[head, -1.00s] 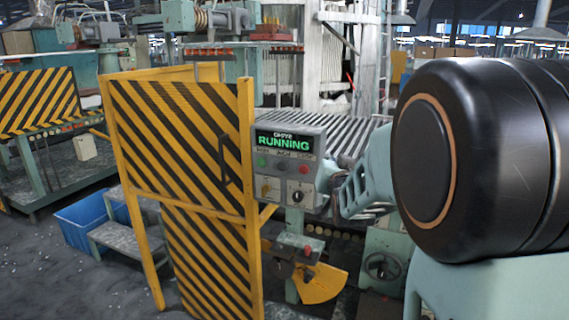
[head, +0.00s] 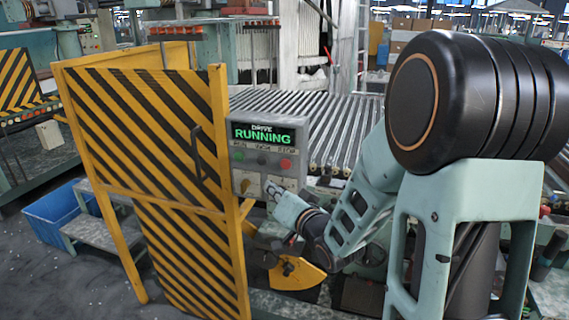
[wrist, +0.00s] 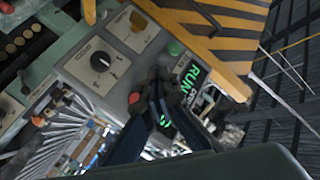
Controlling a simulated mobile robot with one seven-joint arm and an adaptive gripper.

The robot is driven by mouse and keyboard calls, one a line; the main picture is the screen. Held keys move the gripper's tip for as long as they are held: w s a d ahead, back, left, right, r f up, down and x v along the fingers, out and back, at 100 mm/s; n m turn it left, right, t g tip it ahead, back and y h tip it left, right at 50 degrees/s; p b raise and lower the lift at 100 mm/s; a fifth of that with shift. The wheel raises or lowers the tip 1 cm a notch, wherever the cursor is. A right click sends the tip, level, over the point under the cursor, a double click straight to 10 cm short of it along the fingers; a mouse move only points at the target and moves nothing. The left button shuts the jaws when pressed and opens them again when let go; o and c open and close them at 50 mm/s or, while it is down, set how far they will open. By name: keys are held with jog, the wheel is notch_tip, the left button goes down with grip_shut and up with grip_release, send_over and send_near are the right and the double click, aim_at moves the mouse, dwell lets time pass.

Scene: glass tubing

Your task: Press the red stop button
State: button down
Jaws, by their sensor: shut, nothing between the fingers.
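The grey control box (head: 297,131) has a green lit display (head: 262,135) reading RUNNING. Below the display is a row with a green button (head: 237,155), a dark button (head: 262,159) and the red stop button (head: 285,163) at its right end. In the wrist view the red button (wrist: 134,98) shows beside my gripper (wrist: 158,88), apart from the fingertips in the picture. The dark fingers are shut and empty, over the middle of the button row, hiding the dark button. In the head view my gripper (head: 272,188) is low in front of the box.
A yellow-and-black striped gate (head: 140,130) stands just left of the box. A roller conveyor (head: 320,115) runs behind. A blue bin (head: 52,212) stands at left.

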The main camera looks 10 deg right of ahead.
aim_at(285, 169)
jog(key=shift+w+d, duration=0.1)
jog(key=shift+w+d+p, duration=0.2)
jog(key=shift+w+d, duration=0.5)
jog(key=shift+w, duration=0.55)
jog(key=shift+w+d+p, duration=0.2)
jog(key=shift+w+d, duration=0.55)
jog(key=shift+w, duration=0.5)
jog(key=shift+w+d+p, duration=0.2)
jog(key=shift+w+d, duration=0.5)
jog(key=shift+w, duration=0.65)
jog(key=shift+w+d, duration=0.2)
jog(key=shift+w, duration=0.05)
jog(key=shift+w+d, duration=0.25)
jog(key=shift+w, duration=0.2)
jog(key=shift+s, duration=0.1)
jog(key=shift+s+a+b, duration=0.3)
jog(key=shift+s+a, duration=0.15)
jog(key=shift+s, duration=0.25)
